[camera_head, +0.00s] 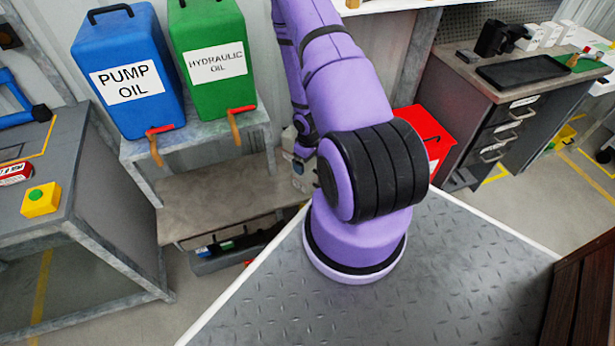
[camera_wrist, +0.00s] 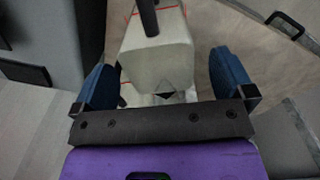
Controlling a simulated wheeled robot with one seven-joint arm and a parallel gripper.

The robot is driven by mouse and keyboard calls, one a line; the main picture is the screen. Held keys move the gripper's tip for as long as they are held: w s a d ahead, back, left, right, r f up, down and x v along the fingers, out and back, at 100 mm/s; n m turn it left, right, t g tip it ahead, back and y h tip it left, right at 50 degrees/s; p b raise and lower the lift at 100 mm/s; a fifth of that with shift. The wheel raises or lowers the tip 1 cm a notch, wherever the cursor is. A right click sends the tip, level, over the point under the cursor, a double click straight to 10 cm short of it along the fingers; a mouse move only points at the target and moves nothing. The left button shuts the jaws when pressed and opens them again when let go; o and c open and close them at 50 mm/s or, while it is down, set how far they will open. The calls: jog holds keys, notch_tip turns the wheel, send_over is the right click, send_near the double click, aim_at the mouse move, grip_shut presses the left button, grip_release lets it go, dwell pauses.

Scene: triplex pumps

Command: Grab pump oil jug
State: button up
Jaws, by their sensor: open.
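An off-white jug (camera_wrist: 155,58) with a dark handle (camera_wrist: 148,15) shows in the wrist view, between the two blue fingers of my gripper (camera_wrist: 165,75). The fingers are apart, with a visible gap on each side of the jug. No label is readable on it. In the head view a small pale part of what looks like this jug (camera_head: 298,178) shows beside my purple arm, above the lower shelf. My arm hides most of it and my gripper there.
A blue PUMP OIL tank (camera_head: 125,60) and a green HYDRAULIC OIL tank (camera_head: 212,55) with red taps stand on a metal rack (camera_head: 200,130). Its lower shelf (camera_head: 225,198) is largely bare. A red box (camera_head: 428,135) and a drawer workbench (camera_head: 490,95) are at right.

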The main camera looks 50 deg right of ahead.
aim_at(308, 168)
jog(key=f, duration=0.5)
jog(key=shift+w+d+f, duration=0.1)
jog(key=shift+w+d, duration=0.1)
jog(key=shift+w, duration=0.2)
jog(key=c, duration=1.1)
jog(key=shift+r, duration=0.2)
